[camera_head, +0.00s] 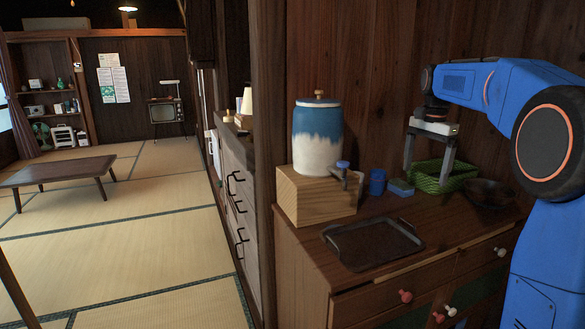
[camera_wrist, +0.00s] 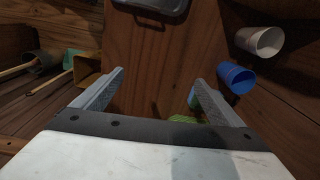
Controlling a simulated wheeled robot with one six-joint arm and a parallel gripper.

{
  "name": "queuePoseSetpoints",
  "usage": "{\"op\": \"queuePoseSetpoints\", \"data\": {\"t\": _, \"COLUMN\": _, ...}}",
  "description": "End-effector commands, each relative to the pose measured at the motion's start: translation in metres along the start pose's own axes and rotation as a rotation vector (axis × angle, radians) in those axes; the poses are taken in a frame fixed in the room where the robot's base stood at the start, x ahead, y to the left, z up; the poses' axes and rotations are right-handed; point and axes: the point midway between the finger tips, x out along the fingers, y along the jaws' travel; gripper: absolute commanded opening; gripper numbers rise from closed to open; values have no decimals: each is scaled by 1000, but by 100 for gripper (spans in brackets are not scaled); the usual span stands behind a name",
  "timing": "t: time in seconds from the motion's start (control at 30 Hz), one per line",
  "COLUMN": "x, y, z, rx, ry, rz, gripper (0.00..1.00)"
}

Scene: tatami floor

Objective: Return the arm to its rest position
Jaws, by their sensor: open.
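My blue arm (camera_head: 500,85) reaches in from the right in the head view, bent above the wooden cabinet. My gripper (camera_head: 427,172) points down with its two grey fingers apart, over the area of the green basket (camera_head: 455,180). Nothing is between the fingers. In the wrist view, my gripper (camera_wrist: 159,76) also shows its fingers spread wide and empty, with brown wood beyond them. Whether the fingers touch the basket cannot be told from the head view.
A dark tray (camera_head: 372,243) lies on the cabinet top. A blue-white jar (camera_head: 318,140) stands on a wooden block (camera_head: 315,195). A blue cup (camera_head: 377,181), a sponge (camera_head: 401,189) and a dark bowl (camera_head: 490,193) stand near the basket. Open tatami floor (camera_head: 130,230) lies left.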

Motion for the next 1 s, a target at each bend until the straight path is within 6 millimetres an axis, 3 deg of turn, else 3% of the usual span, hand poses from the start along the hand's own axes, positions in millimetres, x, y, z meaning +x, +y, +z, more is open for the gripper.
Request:
{"op": "queuePoseSetpoints", "data": {"t": 0.27, "x": -5, "y": 30, "z": 36, "rx": -110, "ry": 25, "rz": -31, "gripper": 92}}
{"op": "queuePoseSetpoints", "data": {"t": 0.53, "x": 0, "y": 84, "z": 93, "rx": -296, "ry": 71, "rz": -79, "gripper": 92}}
{"op": "queuePoseSetpoints", "data": {"t": 1.0, "x": 45, "y": 187, "z": 186, "rx": -632, "ry": 171, "rz": -150, "gripper": 92}}
